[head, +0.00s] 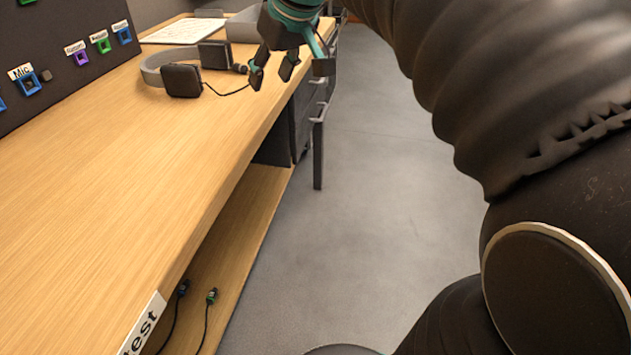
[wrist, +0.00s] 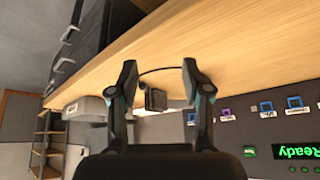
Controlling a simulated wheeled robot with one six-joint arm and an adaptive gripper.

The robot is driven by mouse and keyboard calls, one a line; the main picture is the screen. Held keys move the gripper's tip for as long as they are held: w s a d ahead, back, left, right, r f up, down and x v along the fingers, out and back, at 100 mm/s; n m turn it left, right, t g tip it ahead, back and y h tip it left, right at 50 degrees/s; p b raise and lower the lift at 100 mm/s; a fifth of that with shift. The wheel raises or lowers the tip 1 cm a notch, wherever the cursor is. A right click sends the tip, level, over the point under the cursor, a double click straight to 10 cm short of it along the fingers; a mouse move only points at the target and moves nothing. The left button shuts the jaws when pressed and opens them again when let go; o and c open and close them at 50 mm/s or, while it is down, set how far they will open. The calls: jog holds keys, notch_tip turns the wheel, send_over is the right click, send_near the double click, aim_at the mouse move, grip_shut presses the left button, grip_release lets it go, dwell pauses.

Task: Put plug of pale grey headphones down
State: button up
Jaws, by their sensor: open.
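The pale grey headphones (head: 152,68) with dark ear cups lie on the wooden desk near its far right edge. A thin dark cable (head: 228,93) runs from the near ear cup toward my gripper. A small dark piece (head: 240,68), possibly the plug, shows beside the fingers; I cannot tell for sure. My gripper (head: 272,74) is open, over the desk's right edge, just right of the headphones. In the wrist view the fingers (wrist: 160,68) are spread, with the cable arcing behind the gap. A dark ear cup (wrist: 155,99) shows between them. No plug is clear there.
A dark panel (head: 50,45) with coloured, labelled sockets stands along the desk's left side. Two other cable ends (head: 211,296) show on the lower shelf (head: 240,270). Drawers with handles (head: 305,110) are under the far desk. The near desk top (head: 100,190) is clear.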

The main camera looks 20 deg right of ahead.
jog(key=s+f+m+h, duration=0.2)
jog(key=s+f+m, duration=0.1)
jog(key=s+f, duration=1.5)
jog(key=shift+s+a+f, duration=0.25)
jog(key=shift+s, duration=1)
